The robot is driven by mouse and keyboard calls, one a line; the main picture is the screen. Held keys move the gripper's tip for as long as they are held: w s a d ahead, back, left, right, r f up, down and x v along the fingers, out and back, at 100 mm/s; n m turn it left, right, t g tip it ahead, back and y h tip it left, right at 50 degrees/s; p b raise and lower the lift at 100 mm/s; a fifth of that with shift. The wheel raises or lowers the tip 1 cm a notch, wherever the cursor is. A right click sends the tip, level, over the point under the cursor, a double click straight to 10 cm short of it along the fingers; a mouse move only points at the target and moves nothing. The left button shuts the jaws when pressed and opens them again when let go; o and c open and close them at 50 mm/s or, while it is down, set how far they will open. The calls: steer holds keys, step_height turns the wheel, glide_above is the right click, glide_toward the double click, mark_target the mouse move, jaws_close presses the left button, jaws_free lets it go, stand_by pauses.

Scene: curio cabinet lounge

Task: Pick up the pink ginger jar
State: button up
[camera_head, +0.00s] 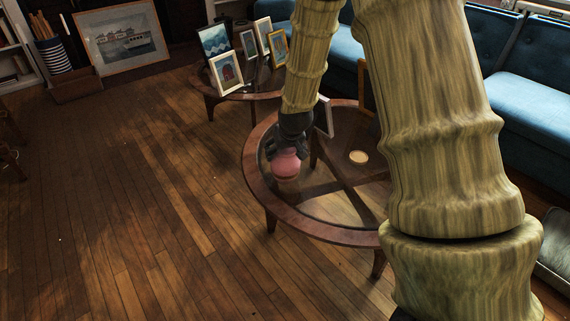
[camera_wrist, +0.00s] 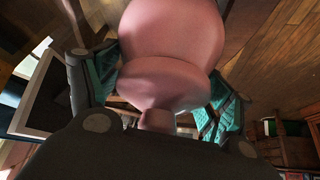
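The pink ginger jar (camera_head: 287,164) is at my gripper's fingers, over the left part of the round glass-topped table (camera_head: 256,194). My gripper (camera_head: 290,147) reaches down to it from above. In the wrist view the jar (camera_wrist: 172,35) fills the space between the two green-padded fingers (camera_wrist: 162,92), one on each side and appearing to press against it. Its wide body and narrower end both show. The head view does not make clear whether the jar rests on the glass or hangs just above it.
A small tan round lid or dish (camera_head: 358,157) lies on the same table. A picture frame (camera_head: 324,117) stands behind my gripper. A second table holds several frames (camera_head: 227,73). Blue sofas (camera_head: 528,85) line the back and right. The wooden floor (camera_head: 130,200) at left is clear.

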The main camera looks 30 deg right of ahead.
steer(key=shift+c, duration=1.2)
steer(key=shift+r+p, duration=0.45)
steer(key=shift+r, duration=0.15)
step_height(320, 180, up, 3)
steer(key=shift+p, duration=0.95)
steer(key=s+a+p, duration=0.2)
steer(key=s, duration=0.5)
steer(key=s+a+p, duration=0.2)
steer(key=s+a, duration=0.1)
steer(key=s, duration=0.5)
steer(key=shift+a+r, duration=0.3)
steer(key=shift+r, duration=0.1)
